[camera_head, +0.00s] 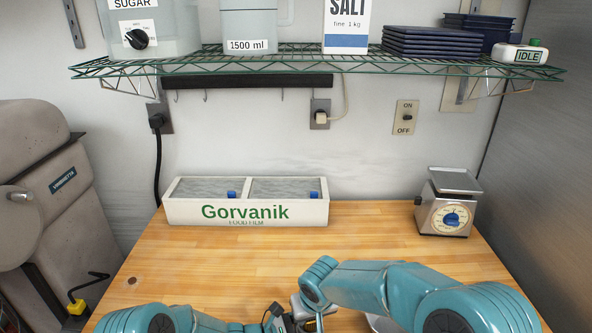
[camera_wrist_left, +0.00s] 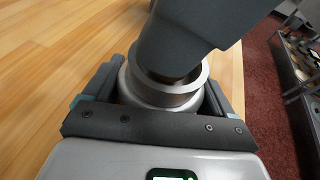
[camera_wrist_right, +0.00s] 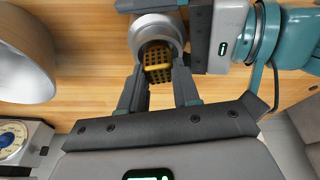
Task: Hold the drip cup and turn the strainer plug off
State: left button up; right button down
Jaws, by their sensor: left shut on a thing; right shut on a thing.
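The drip cup is a small grey metal cup (camera_wrist_right: 140,32) in the right wrist view, its round mouth facing my right gripper. The strainer plug (camera_wrist_right: 158,62), a yellow-brown grid, sits at that mouth. I cannot tell how deep it is seated. My right gripper (camera_wrist_right: 158,76) is shut on the plug, one finger at each side. My left gripper (camera_wrist_left: 160,90) is shut around the cup (camera_wrist_left: 132,90) in the left wrist view, where the dark right gripper covers much of the cup's top and hides the plug. In the head view both grippers meet at the bottom edge, mostly hidden.
A metal bowl (camera_wrist_right: 30,50) lies beside my right gripper. A kitchen scale (camera_head: 446,208) stands at the back right of the wooden table (camera_head: 370,225). A white film box (camera_head: 245,213) stands at the back left. A wire shelf (camera_head: 300,64) hangs above. The table's middle is clear.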

dwell(0.3)
jog(key=shift+n+y, duration=0.5)
jog(key=shift+n, duration=1.2)
jog(key=shift+n+g+y, duration=0.4)
jog(key=shift+n+g, duration=0.1)
jog(key=shift+n, duration=1.1)
jog(key=shift+n+g, duration=0.4)
jog(key=shift+n, duration=1.2)
jog(key=shift+y, duration=0.3)
